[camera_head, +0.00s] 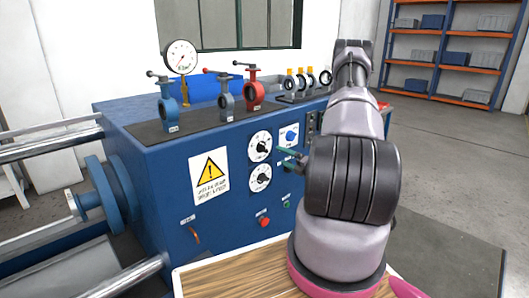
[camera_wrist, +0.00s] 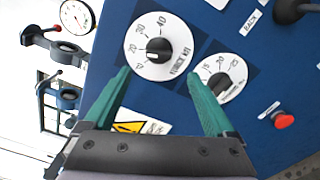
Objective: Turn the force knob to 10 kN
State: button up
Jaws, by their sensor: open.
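The force knob (camera_wrist: 158,50) is a black knob on a round white dial, lettered in kN with numbers up to 40, on the blue panel. It carries a short white mark, but I cannot tell exactly which number it points to. The same dial is the upper one in the head view (camera_head: 260,146). My gripper (camera_wrist: 158,74) is open, with its two green fingers spread. Its tips appear just below the knob in the wrist view, either side of it, and nothing is between them. In the head view the fingers (camera_head: 290,154) are right of the dials.
A second white dial (camera_wrist: 220,78) with a black knob sits close beside the right finger. A red button (camera_wrist: 283,120) is farther right. A yellow warning sign (camera_head: 209,176) is left of the dials. Valves and a pressure gauge (camera_head: 180,57) stand on the blue cabinet.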

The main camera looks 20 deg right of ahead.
aim_at(264, 148)
jog(key=x, duration=1)
jog(key=shift+w, duration=0.1)
jog(key=c, duration=1.4)
jog(key=shift+n, duration=4.5)
